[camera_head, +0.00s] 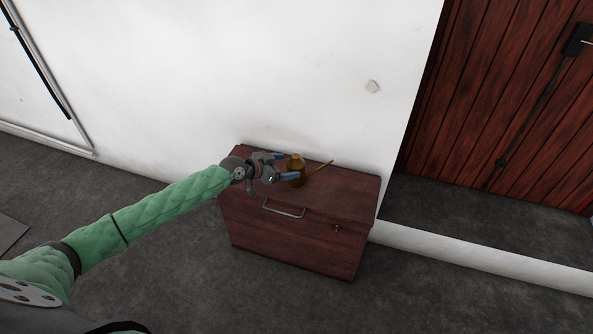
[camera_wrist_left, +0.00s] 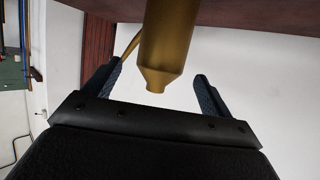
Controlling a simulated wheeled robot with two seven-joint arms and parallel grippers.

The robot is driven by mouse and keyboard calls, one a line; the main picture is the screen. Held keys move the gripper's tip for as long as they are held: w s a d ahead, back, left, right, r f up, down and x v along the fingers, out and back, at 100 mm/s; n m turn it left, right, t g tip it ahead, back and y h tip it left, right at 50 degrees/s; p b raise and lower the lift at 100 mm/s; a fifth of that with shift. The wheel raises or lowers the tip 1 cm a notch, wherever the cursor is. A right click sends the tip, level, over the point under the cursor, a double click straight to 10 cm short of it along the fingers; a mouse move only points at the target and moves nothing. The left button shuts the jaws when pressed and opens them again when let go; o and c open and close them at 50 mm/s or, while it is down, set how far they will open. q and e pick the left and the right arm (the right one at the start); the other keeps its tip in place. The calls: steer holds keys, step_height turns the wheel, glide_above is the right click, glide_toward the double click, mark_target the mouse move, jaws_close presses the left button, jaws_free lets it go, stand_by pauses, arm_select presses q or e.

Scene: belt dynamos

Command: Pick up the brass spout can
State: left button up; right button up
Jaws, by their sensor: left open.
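The brass spout can (camera_head: 296,163) stands on top of a dark red wooden chest (camera_head: 343,189), with its thin spout pointing up and to the right. My left gripper (camera_head: 284,167) is open at the can's left side, its blue-grey fingers level with the can. In the left wrist view the can (camera_wrist_left: 168,45) appears upside down between the two open fingers (camera_wrist_left: 158,88), nearer the left one. Its spout passes behind the left finger there. I cannot tell whether a finger touches it. My right gripper is not in view.
The chest has a metal handle (camera_head: 284,209) on its front and stands close to the white wall (camera_head: 250,70). A wooden plank door (camera_head: 500,100) is at the right. Grey floor (camera_head: 180,260) is open around the chest's front.

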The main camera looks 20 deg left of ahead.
mark_target(296, 164)
arm_select(q)
steer(key=shift+p+x, duration=0.3)
steer(key=shift+x, duration=2.35)
steer(key=shift+a+f, duration=0.15)
steer(key=shift+f, duration=0.05)
steer(key=c, duration=1.3)
steer(key=shift+r, duration=0.1)
